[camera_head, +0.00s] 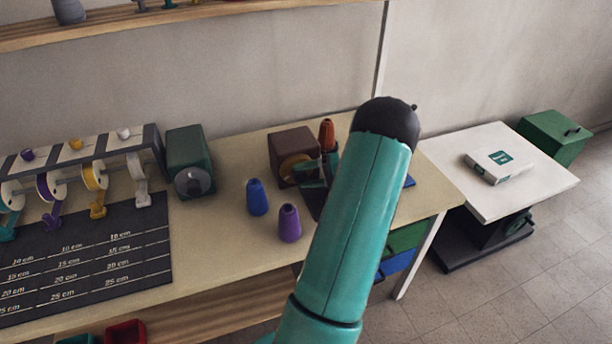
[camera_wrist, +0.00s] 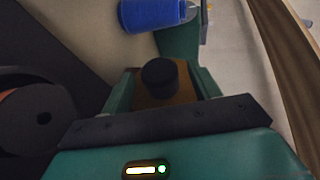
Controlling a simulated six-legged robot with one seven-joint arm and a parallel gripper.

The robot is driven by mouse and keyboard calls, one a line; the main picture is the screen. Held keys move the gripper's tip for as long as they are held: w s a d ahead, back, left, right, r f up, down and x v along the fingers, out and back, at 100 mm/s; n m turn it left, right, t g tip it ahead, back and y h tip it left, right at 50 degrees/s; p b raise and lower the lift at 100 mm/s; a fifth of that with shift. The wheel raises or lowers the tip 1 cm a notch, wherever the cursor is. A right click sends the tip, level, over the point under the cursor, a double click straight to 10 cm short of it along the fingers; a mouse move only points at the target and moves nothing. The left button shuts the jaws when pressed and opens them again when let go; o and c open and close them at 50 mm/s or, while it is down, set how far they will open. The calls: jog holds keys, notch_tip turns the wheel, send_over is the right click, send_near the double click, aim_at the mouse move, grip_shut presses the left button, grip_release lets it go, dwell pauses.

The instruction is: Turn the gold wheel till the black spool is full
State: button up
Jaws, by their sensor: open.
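The gold wheel (camera_head: 294,168) is on the front of a brown box (camera_head: 287,143) on the table, partly behind my gripper in the head view. In the wrist view, a black round knob (camera_wrist: 159,77) stands up between my fingers, with a gold-brown surface (camera_wrist: 184,96), probably the wheel, behind it. My gripper (camera_wrist: 162,88) is open, its teal fingers on either side of the knob; I cannot tell whether they touch it.
A blue cone (camera_head: 257,197) and a purple cone (camera_head: 289,222) stand in front of the box, and an orange-brown cone (camera_head: 327,135) stands behind my gripper. A green machine (camera_head: 190,160) is to the left.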

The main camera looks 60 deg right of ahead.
jog(key=v, duration=1.3)
jog(key=shift+s, duration=0.3)
jog(key=shift+r, duration=0.1)
